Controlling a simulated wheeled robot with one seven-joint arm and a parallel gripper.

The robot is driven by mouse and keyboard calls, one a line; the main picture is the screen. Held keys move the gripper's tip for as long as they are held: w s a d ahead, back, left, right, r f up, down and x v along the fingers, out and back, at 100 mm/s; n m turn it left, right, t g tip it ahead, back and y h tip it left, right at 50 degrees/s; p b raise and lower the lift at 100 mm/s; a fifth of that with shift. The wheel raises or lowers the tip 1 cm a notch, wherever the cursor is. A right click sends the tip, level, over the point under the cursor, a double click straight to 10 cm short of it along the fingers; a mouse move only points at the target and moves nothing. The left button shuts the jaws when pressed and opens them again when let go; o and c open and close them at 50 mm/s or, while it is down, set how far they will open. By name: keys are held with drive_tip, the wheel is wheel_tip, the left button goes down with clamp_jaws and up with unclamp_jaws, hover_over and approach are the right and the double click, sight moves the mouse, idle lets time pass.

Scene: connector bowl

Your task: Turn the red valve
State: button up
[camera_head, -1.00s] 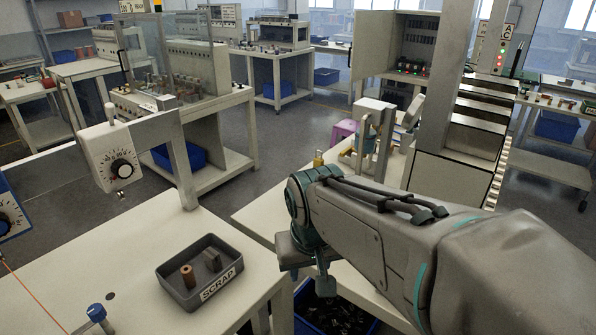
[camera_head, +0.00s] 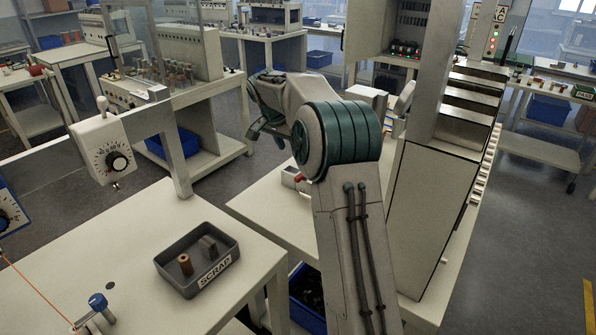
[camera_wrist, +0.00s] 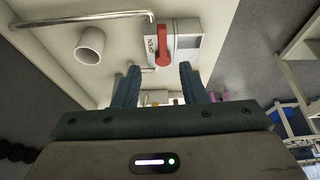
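The red valve (camera_wrist: 163,45) shows in the wrist view as a red lever on a pale housing, beside a label reading OPEN. It lies just beyond my fingertips, roughly between their lines, with no contact visible. My gripper (camera_wrist: 158,78) is open and empty, its two teal fingers spread apart. In the head view my gripper is at the end of the arm, at the upper left of the large teal joint, and its fingers are hard to make out. A small red part (camera_head: 298,177) beside my arm there may be the valve; my arm hides its surroundings.
A white cylinder (camera_wrist: 89,45) and a bent metal rod (camera_wrist: 85,18) are left of the valve in the wrist view. In the head view, a SCRAP tray (camera_head: 198,262) stands on the left table, a dial box (camera_head: 105,148) hangs above, and a grey cabinet (camera_head: 430,215) rises at the right.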

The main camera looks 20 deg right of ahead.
drive_tip(key=shift+m, duration=0.3)
drive_tip(key=x, duration=0.4)
drive_tip(key=p+x, duration=0.1)
drive_tip(key=x, duration=0.4)
drive_tip(key=p+x, duration=0.1)
drive_tip(key=x, duration=0.4)
drive_tip(key=shift+w+d, duration=0.35)
drive_tip(key=shift+w, duration=0.05)
drive_tip(key=shift+c, duration=0.4)
